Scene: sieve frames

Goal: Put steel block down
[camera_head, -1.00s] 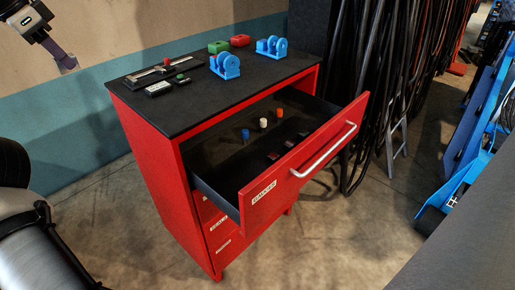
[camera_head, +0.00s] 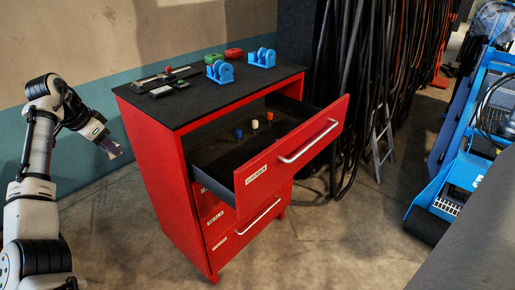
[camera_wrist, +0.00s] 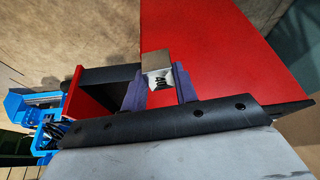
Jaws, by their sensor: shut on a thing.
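My gripper (camera_head: 115,153) is at the left of the head view, in the air to the left of the red cabinet and apart from it. In the wrist view my gripper (camera_wrist: 159,85) is shut on the steel block (camera_wrist: 155,62), a small grey block with dark marks on one face. The block sits between the two purple fingers, above no visible support. In the head view the block is too small to make out.
The red cabinet (camera_head: 160,150) has its top drawer (camera_head: 262,175) open, with blue, white and orange pegs inside. Its black top (camera_head: 205,103) holds blue stands, red and green blocks and a dark gauge device. Hanging cables stand behind right; blue machinery (camera_head: 465,170) is at right.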

